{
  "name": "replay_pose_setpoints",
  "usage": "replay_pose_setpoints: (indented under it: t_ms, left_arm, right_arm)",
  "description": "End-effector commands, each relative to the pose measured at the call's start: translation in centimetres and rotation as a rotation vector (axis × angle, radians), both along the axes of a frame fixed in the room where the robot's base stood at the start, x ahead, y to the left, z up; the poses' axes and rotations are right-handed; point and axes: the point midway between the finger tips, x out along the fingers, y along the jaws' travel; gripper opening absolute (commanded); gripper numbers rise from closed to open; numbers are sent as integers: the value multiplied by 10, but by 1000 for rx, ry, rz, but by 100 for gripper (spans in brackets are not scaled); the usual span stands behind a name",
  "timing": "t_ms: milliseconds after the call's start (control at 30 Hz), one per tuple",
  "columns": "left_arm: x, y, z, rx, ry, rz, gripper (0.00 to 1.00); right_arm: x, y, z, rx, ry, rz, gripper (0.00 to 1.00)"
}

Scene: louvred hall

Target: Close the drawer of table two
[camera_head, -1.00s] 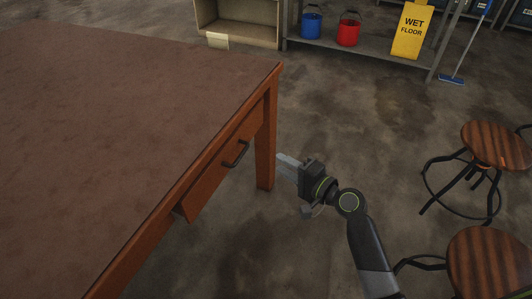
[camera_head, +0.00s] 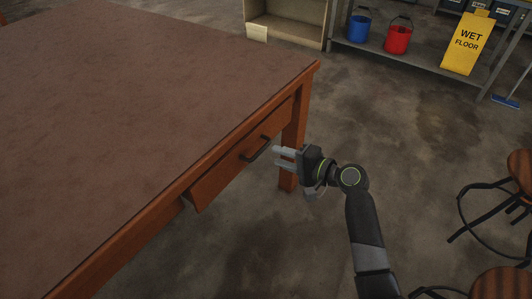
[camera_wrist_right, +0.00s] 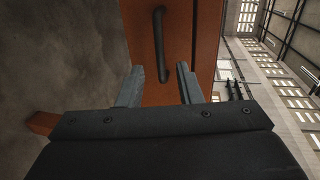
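The table (camera_head: 150,75) has a brown top and orange-brown wooden sides, and fills the left of the head view. Its drawer (camera_head: 222,178) is on the side facing my right arm and has a dark bar handle (camera_head: 256,149). The drawer front seems to stand out a little from the table side; how far is hard to tell. My right gripper (camera_head: 276,156) is open and empty, just right of the handle and apart from it. In the right wrist view, the handle (camera_wrist_right: 160,45) lies upright beyond and between the two spread fingers (camera_wrist_right: 158,82). My left gripper is out of view.
A table leg (camera_head: 292,130) stands close behind my right gripper. Stools (camera_head: 520,170) are at the right. A shelf with a blue bucket (camera_head: 358,29), a red bucket (camera_head: 398,40) and a yellow wet-floor sign (camera_head: 467,45) is at the back. Floor between is clear.

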Motion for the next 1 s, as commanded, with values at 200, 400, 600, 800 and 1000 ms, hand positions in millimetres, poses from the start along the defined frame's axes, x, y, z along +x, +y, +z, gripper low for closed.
replay_pose_setpoints:
  t_ms: [200,400,600,800,1000]
  left_arm:
    - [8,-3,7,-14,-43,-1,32]
    - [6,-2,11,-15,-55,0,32]
    - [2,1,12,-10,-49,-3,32]
    - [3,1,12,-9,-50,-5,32]
    - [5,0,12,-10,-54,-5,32]
  right_arm:
    - [23,31,-9,2,0,0,32]
    - [32,44,-12,0,0,-1,32]
    - [34,46,-12,0,0,-2,32]
    - [33,46,-12,1,-1,-1,22]
    - [33,45,-12,0,0,-1,0]
